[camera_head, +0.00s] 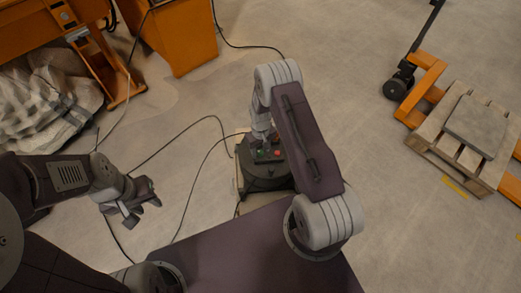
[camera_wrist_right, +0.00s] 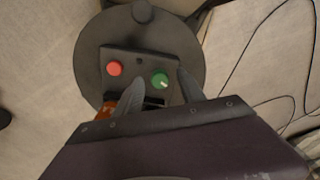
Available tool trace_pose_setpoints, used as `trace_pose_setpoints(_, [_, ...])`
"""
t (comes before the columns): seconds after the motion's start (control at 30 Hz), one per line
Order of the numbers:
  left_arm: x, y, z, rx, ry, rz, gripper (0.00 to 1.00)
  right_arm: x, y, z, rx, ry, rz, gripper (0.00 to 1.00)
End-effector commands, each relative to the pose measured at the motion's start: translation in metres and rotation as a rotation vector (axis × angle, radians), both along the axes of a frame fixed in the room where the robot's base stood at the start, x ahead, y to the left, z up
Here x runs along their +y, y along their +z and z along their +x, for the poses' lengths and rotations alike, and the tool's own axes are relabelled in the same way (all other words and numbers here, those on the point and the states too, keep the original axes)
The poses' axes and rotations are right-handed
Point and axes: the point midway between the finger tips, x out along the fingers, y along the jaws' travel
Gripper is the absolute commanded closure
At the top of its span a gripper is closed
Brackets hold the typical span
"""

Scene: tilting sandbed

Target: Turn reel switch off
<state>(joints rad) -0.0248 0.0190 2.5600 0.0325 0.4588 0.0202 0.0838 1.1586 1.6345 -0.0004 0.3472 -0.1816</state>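The cable reel (camera_head: 262,180) is a dark round drum on the floor in the middle of the head view, partly hidden by my right arm. In the right wrist view its top (camera_wrist_right: 180,38) carries a panel with a red button (camera_wrist_right: 114,68) and a green knob (camera_wrist_right: 160,80). My right gripper (camera_wrist_right: 160,92) is open, its two fingers spread over the panel on either side of the green knob and a dark slot; I cannot tell whether they touch. In the head view, my right gripper (camera_head: 263,139) is small beside the panel. My left gripper (camera_head: 143,212) is open and empty, left of the reel.
Black cables (camera_head: 190,125) run over the floor around the reel. An orange cabinet (camera_head: 180,38) and grey sacks (camera_head: 45,105) are at the upper left. A wooden pallet (camera_head: 440,135) with a grey slab sits on an orange pallet truck (camera_head: 428,75) at right.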

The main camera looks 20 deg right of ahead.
Motion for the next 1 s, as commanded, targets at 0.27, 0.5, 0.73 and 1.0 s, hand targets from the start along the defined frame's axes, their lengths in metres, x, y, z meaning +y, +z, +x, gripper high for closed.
trace_pose_setpoints(0.27, [0.0,0.012,0.0,0.0,0.0,0.0,0.64,0.0,0.035,0.001,-0.003,0.0,-0.001,0.53])
trace_pose_setpoints(0.5, [0.0,0.024,0.0,0.0,0.0,0.0,0.64,0.0,0.081,0.001,-0.002,0.0,0.0,0.53])
trace_pose_setpoints(0.73, [0.0,0.025,0.0,0.0,0.0,0.0,0.64,0.0,0.091,0.0,0.0,0.0,0.0,0.53])
trace_pose_setpoints(1.0, [0.0,0.025,0.0,0.0,0.0,0.0,0.64,0.0,0.09,0.0,0.0,0.0,0.0,0.53])
